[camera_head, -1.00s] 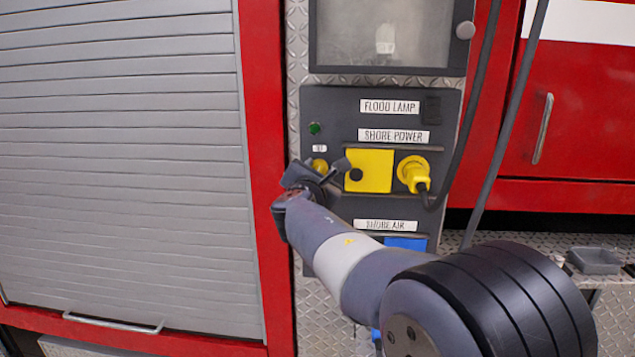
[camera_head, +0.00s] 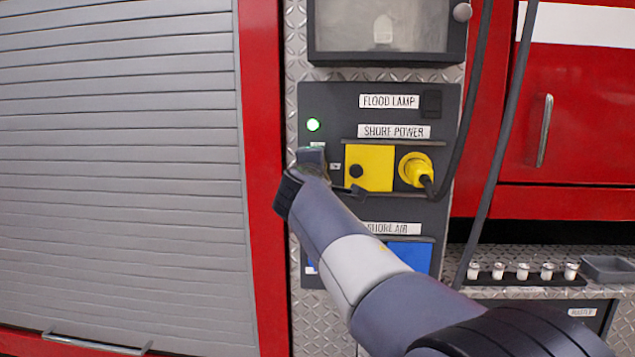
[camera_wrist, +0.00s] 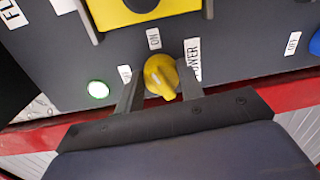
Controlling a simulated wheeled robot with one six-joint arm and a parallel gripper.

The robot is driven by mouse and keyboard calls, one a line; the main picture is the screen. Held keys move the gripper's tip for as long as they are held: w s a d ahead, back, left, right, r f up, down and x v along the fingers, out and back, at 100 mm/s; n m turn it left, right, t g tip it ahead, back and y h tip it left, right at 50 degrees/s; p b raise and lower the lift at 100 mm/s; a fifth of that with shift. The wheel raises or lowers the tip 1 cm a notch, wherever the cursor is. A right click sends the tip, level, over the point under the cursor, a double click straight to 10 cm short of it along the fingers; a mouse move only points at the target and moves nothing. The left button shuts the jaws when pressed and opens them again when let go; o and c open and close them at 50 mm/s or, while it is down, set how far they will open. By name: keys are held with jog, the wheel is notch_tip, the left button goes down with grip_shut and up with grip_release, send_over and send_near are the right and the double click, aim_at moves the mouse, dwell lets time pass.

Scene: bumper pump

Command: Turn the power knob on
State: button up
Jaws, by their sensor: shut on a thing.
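The yellow power knob (camera_wrist: 161,76) sits on the dark panel in the wrist view, between the two fingers of my gripper (camera_wrist: 160,90). The fingers are shut on the knob. An "ON" label lies beside the knob, toward the yellow cover, and part of a "POWER" label shows by the right finger. In the head view my gripper (camera_head: 335,182) is at the left part of the panel and hides the knob. A green indicator lamp (camera_head: 313,124) above it is brightly lit, and it also glows in the wrist view (camera_wrist: 98,89).
A yellow square cover (camera_head: 369,167) and a yellow plug (camera_head: 415,169) with a black cable are right of my gripper. A blue cover (camera_head: 410,256) is below. A grey roller shutter (camera_head: 120,160) is at the left. Several small white-capped items (camera_head: 523,271) stand at the lower right.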

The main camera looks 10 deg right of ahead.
jog(key=shift+f+m+b, duration=0.15)
jog(key=shift+m+b, duration=1.2)
jog(key=shift+m, duration=0.45)
jog(key=o, duration=1)
jog(key=b+v, duration=0.1)
jog(key=v, duration=0.9)
jog(key=shift+s+b, duration=0.3)
jog(key=shift+s, duration=0.15)
jog(key=shift+w, duration=0.15)
